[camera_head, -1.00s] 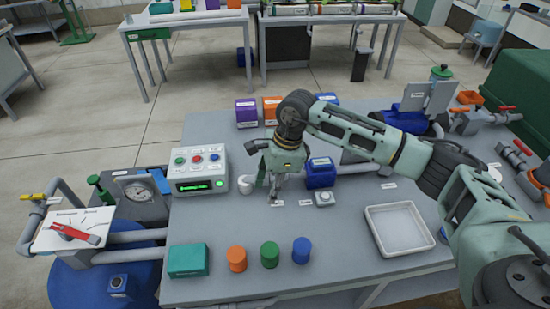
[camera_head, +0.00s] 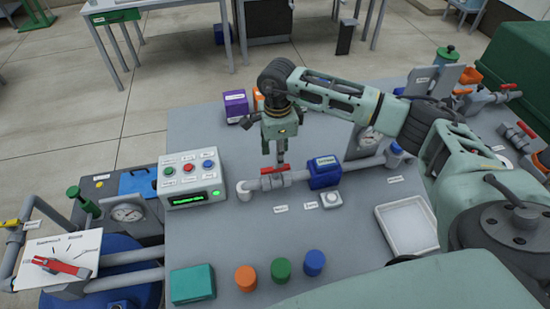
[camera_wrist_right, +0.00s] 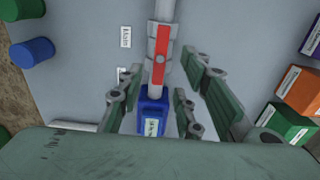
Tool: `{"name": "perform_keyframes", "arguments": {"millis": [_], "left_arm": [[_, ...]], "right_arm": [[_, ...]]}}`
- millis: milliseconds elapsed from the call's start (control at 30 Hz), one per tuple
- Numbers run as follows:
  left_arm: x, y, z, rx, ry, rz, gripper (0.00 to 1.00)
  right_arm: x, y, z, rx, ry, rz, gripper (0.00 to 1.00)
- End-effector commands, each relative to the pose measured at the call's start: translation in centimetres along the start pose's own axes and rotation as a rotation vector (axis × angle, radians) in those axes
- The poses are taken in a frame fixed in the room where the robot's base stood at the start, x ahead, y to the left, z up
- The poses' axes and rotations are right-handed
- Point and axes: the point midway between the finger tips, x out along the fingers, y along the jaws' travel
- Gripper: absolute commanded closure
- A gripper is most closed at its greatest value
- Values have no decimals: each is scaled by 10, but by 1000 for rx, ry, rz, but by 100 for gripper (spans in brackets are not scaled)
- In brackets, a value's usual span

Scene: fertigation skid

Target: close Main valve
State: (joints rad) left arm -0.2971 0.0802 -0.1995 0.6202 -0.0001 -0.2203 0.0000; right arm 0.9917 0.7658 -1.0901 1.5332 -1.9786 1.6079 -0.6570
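A red valve handle (camera_head: 275,170) sits on the grey pipe at the middle of the table and lies along the pipe. It also shows along the pipe in the right wrist view (camera_wrist_right: 161,55). My right gripper (camera_head: 274,158) points down just behind and above this handle. In the right wrist view its fingers (camera_wrist_right: 163,95) are spread, with the handle showing beyond the gap and nothing held. My left gripper is not in view.
A blue box (camera_head: 324,173) sits on the pipe right of the handle. A button panel (camera_head: 192,178) stands to the left. Colored cylinders (camera_head: 280,270) and a white tray (camera_head: 407,228) lie in front. Other red valve handles (camera_head: 510,87) are at the back right.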

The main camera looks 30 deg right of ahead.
Motion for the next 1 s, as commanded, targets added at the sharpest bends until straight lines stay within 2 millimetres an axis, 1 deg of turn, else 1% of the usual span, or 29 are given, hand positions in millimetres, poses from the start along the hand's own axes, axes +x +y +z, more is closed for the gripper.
{"name": "perform_keyframes", "arguments": {"millis": [33,100,200,267,400,533,600,667,1000], "left_arm": [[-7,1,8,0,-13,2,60],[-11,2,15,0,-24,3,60],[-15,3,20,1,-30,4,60],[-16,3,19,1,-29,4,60],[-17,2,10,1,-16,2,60],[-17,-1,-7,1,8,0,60],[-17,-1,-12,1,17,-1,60],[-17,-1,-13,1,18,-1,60],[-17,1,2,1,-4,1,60]], "right_arm": [[7,1,0,0,0,4,67],[18,1,0,0,0,4,67],[33,1,1,1,-1,4,67],[39,0,0,1,-1,2,67],[49,0,0,-1,0,1,67],[51,0,0,-1,-1,0,67],[51,0,0,-1,-1,-1,67],[50,0,0,-1,-1,0,67],[50,0,0,0,-1,-1,97]]}}
